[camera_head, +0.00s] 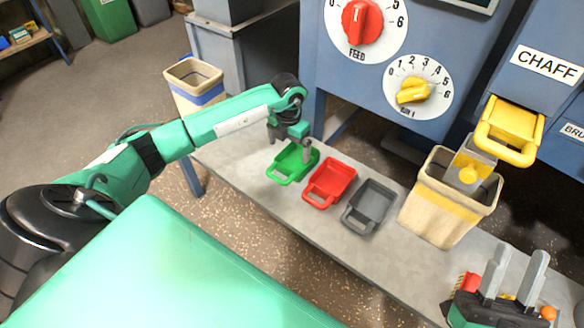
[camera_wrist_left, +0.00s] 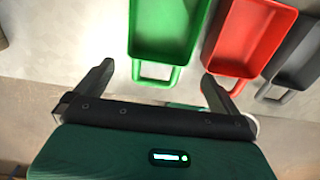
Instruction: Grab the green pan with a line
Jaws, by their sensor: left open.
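The green pan (camera_head: 292,162) is the left one of a row of three on the grey bench. I cannot make out a line on it. My left gripper (camera_head: 296,150) is above it in the head view and partly covers it. In the left wrist view the green pan (camera_wrist_left: 168,28) has its loop handle between the spread fingers of my left gripper (camera_wrist_left: 156,72), apart from both. The left gripper is open and empty. My right gripper (camera_head: 517,255) is at the lower right, fingers apart, with nothing between them.
The red pan (camera_head: 330,180) and the grey pan (camera_head: 371,205) stand to the right of the green one. A beige bin (camera_head: 437,215) stands farther right under a yellow-handled chute (camera_head: 510,130). Blue machinery with feed dials (camera_head: 366,18) rises behind the bench.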

